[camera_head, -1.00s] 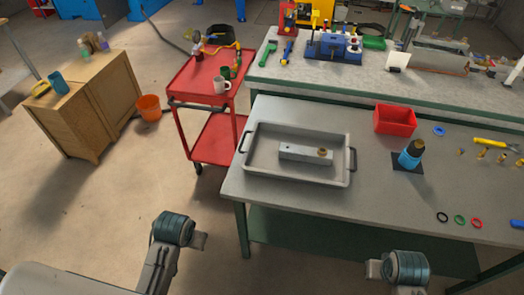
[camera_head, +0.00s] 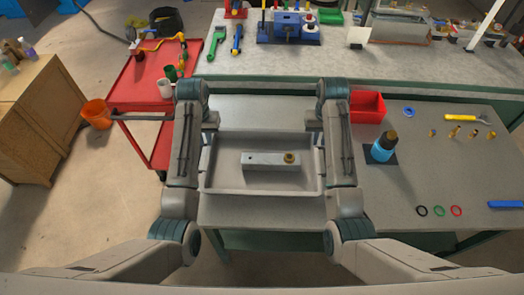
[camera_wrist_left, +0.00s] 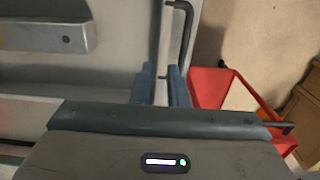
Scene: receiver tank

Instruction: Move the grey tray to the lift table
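The grey tray (camera_head: 262,187) lies on the near workbench, with a grey metal block (camera_head: 270,160) carrying a brass fitting inside it. My left gripper (camera_head: 210,122) is at the tray's left side and my right gripper (camera_head: 312,120) at its right side. The right fingertips are hidden by the arm in the head view. I cannot identify a lift table in view.
A red cart (camera_head: 130,95) stands left of the near workbench (camera_head: 390,205). A red bin (camera_head: 367,106) and a blue bottle (camera_head: 383,148) stand right of the tray, with rings and brass fittings beyond. An orange bucket (camera_head: 97,113) is on the floor.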

